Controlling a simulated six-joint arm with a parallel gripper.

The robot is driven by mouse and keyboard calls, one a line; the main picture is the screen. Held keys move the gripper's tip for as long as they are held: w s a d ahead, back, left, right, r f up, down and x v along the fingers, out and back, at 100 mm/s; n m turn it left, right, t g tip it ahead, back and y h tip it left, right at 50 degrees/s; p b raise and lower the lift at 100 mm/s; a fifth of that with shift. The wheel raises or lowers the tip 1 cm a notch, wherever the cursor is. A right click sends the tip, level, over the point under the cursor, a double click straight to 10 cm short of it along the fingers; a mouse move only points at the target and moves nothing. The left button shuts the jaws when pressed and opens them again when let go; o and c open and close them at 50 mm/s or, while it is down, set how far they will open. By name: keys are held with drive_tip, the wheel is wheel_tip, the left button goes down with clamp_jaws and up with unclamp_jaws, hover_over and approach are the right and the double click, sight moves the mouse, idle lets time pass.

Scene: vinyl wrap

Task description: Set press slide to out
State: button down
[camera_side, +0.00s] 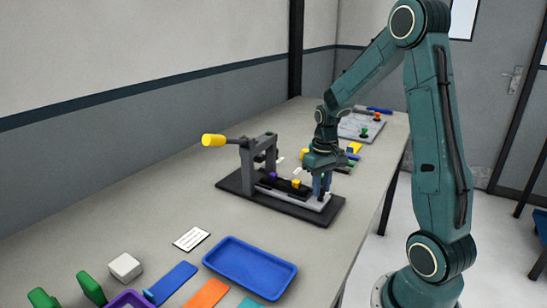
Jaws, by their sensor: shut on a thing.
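The press (247,160) is a grey frame with a yellow-ended lever, standing on a dark base plate (237,186). Its slide (300,198) is a light grey plate with a black strip on top, and it reaches out of the frame toward the right. A small purple piece (273,175) and a yellow piece (296,183) are on the slide. The exact grip is too small to see.
A blue tray (249,268), a white card (191,239), a white block (125,267) and coloured flat pieces lie in front. A grey board with coloured knobs (362,128) is farther back. The table between card and wall is clear.

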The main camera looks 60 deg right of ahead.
drive_tip(key=shift+s, duration=1.25)
drive_tip(key=c, duration=1.2)
unclamp_jaws()
drive_tip(key=shift+r, duration=0.8)
wheel_tip(320, 180, up, 12)
drive_tip(key=shift+r, duration=0.1)
